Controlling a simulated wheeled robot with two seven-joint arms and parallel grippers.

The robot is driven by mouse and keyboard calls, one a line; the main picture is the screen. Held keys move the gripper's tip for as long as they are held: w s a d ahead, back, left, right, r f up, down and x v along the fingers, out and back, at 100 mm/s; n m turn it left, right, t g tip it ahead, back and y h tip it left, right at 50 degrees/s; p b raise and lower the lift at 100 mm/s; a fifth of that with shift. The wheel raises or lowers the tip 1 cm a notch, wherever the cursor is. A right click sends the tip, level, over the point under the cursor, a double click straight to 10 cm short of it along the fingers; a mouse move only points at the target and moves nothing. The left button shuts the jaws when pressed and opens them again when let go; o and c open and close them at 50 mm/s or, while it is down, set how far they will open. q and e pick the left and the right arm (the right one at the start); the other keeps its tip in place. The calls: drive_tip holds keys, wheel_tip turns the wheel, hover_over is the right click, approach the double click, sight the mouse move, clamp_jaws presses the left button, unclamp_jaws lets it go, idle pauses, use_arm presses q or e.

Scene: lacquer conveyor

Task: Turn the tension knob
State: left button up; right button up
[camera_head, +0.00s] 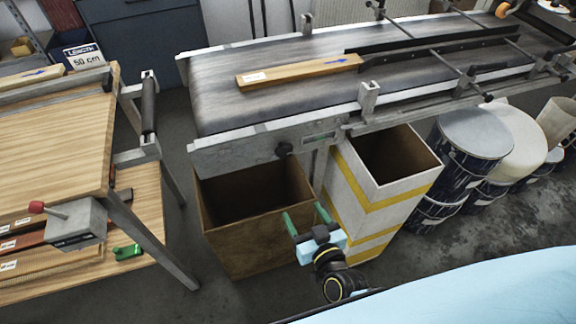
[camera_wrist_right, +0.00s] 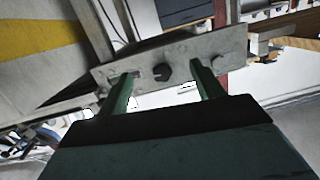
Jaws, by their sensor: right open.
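The tension knob (camera_head: 284,149) is a small dark knob on the grey side plate at the near left end of the conveyor (camera_head: 225,95). My right gripper (camera_head: 305,216) has green fingers and is open and empty. In the head view it appears below the knob, in front of the bins. In the right wrist view the knob (camera_wrist_right: 162,71) lies between the two fingertips, on the metal plate (camera_wrist_right: 220,52) ahead, with no visible contact. My left gripper is not in view.
A brown open bin (camera_head: 255,245) and a white bin with yellow stripes (camera_head: 365,195) stand under the conveyor. A wooden board (camera_head: 300,71) with a blue arrow lies on the belt. A wooden workbench (camera_head: 50,135) is at left, with several drums (camera_head: 475,135) at right.

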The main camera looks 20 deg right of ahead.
drive_tip(key=m+t+h, duration=0.1)
drive_tip(key=t, duration=0.1)
approach(286, 154)
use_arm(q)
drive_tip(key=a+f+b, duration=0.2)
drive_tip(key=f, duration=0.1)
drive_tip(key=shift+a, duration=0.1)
use_arm(e)
drive_tip(key=w, duration=0.8)
drive_tip(key=shift+w+a+r, duration=0.15)
drive_tip(key=shift+w, duration=0.1)
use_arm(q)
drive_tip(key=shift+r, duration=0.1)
use_arm(e)
drive_tip(key=c, duration=1)
